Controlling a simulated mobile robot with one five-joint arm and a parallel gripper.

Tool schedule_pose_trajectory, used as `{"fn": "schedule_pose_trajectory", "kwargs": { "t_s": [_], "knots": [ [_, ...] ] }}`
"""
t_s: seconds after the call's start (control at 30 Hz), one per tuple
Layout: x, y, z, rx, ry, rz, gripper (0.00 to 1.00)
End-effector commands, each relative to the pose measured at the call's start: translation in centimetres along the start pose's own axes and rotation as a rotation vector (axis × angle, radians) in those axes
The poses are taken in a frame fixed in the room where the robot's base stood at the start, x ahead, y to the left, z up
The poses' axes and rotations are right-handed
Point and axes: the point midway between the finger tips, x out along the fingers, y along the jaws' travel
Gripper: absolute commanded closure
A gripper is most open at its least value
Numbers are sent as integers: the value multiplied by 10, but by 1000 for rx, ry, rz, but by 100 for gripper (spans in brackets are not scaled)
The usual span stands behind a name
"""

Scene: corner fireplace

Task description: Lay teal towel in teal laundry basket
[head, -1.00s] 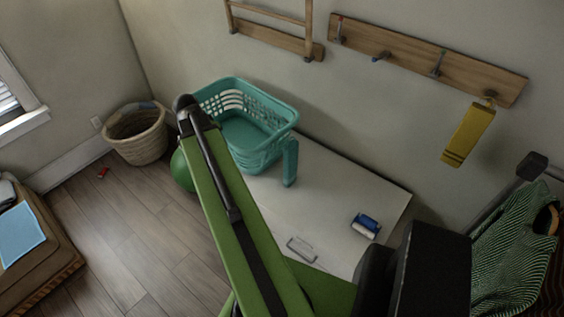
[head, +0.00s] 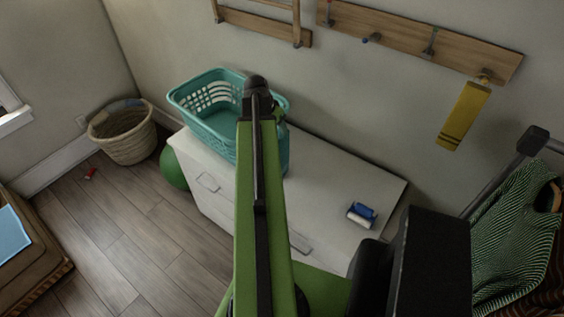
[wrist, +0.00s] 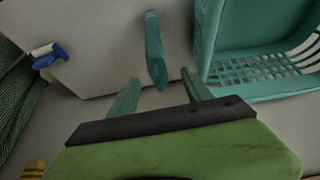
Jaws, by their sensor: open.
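The teal laundry basket (head: 195,115) stands on the white cabinet, partly hidden behind my arm in the head view. It also shows at the upper right in the wrist view (wrist: 225,70). The teal towel (wrist: 154,52) is a narrow strip at the cabinet, beside the basket and apart from it in the wrist view. In the head view only a sliver of the towel (head: 284,152) shows right of my arm. My gripper (wrist: 160,92) is open and empty, its two fingers spread with the towel's near end just ahead of the gap. My arm hides the fingertips in the head view.
The white cabinet (head: 325,185) holds a blue-and-white item (head: 361,214) at its front right. A wicker basket (head: 123,135) and a green ball (head: 173,168) are on the floor at left. A wooden hook rail (head: 420,40) with a yellow strap (head: 463,115) hangs above.

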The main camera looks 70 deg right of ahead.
Motion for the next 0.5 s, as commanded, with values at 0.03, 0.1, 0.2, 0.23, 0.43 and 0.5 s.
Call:
{"fn": "schedule_pose_trajectory", "kwargs": {
  "t_s": [0.03, 0.1, 0.2, 0.23, 0.43, 0.5],
  "knots": [
    [22, -1, 3, 0, 0, 0, 42],
    [37, -1, 3, -1, 0, 0, 42],
    [49, 0, 2, -1, 0, 0, 42],
    [50, 0, 2, -1, 0, 0, 42],
    [52, 1, 1, -1, 0, 0, 42],
    [60, 2, 3, 0, 0, 0, 42]
  ]
}}
